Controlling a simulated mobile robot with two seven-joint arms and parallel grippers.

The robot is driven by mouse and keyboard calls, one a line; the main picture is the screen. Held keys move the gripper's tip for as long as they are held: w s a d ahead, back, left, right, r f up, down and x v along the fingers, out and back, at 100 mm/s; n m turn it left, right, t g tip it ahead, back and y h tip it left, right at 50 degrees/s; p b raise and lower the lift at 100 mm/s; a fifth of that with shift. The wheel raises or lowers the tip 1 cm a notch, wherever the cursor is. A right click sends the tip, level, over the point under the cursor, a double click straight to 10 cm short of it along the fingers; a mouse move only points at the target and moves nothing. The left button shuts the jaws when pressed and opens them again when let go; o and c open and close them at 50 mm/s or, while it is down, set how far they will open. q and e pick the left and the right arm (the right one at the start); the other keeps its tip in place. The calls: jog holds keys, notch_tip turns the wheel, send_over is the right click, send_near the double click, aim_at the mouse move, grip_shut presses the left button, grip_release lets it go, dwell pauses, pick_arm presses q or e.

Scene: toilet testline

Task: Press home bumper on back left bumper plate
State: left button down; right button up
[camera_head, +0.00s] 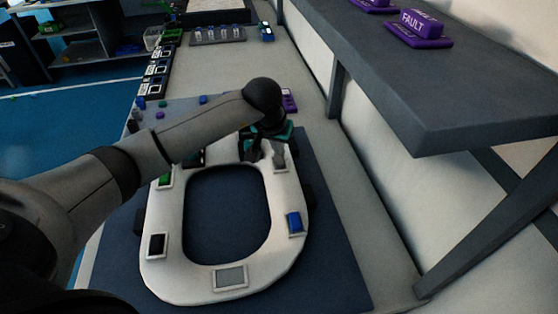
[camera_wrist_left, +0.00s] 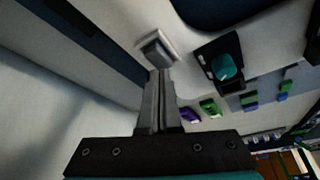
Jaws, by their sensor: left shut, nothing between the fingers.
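The white toilet seat (camera_head: 165,268) lies on a dark blue mat, with several bumper plates on its ring. A grey bumper on its pale plate (camera_head: 279,156) sits at the far right of the ring, and it shows in the left wrist view (camera_wrist_left: 157,49). My left gripper (camera_head: 256,155) reaches down over the far end of the seat, beside this plate. In the left wrist view its shut, empty fingers (camera_wrist_left: 156,76) end at the near side of the grey bumper; I cannot tell whether they touch it. My right gripper is not in view.
A blue bumper (camera_head: 294,222), a grey plate (camera_head: 230,278), a black one (camera_head: 157,245) and a green one (camera_head: 165,179) sit around the seat. A grey shelf (camera_head: 440,90) with purple FAULT blocks (camera_head: 418,28) overhangs on the right. Small trays line the bench's far left.

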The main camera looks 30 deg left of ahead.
aim_at(278, 160)
pick_arm(q)
jog(key=shift+f+b, duration=0.7)
jog(key=shift+f, duration=0.15)
jog(key=shift+r, duration=0.1)
dwell(0.6)
notch_tip(278, 160, up, 8)
jog(key=p, duration=0.5)
dwell(0.7)
